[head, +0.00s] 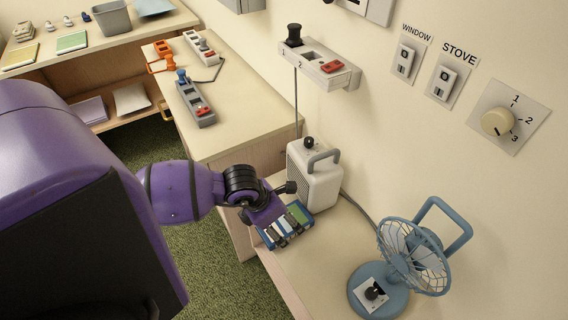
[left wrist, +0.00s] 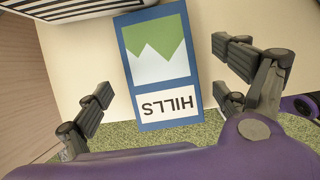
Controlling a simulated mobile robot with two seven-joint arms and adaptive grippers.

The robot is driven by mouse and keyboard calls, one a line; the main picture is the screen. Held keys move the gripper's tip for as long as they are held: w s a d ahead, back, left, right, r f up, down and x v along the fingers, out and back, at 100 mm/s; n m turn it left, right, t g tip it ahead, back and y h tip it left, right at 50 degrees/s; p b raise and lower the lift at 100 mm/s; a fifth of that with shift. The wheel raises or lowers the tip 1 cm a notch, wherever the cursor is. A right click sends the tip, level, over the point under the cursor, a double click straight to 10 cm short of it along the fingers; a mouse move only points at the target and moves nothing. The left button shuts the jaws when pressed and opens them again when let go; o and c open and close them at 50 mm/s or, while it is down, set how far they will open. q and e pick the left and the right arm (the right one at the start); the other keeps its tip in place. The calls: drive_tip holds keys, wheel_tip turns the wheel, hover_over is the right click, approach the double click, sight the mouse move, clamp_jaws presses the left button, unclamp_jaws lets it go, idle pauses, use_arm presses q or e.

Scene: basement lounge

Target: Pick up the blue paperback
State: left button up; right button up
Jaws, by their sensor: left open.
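The blue paperback (head: 299,211) lies flat on the cream counter (head: 318,258), in front of the white heater-like box. In the left wrist view its blue cover (left wrist: 130,62) shows a green hill picture and the title HILLS, upside down. My left gripper (head: 268,212) is over the paperback, which it partly hides in the head view. In the left wrist view the fingers (left wrist: 160,82) are spread wide, one on each side of the book, with nothing between them in their grip. Whether the fingertips touch the counter cannot be told. My right gripper is not in view.
The white box (head: 315,178) with a grey handle stands close behind the paperback. A blue fan (head: 412,258) stands on the counter to the right. Power strips (head: 197,103) lie on the far counter.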

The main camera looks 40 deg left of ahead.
use_arm(q)
drive_tip(key=shift+x, duration=0.85)
drive_tip(key=shift+r, duration=0.1)
drive_tip(key=c, duration=1.4)
drive_tip(key=shift+r, duration=0.1)
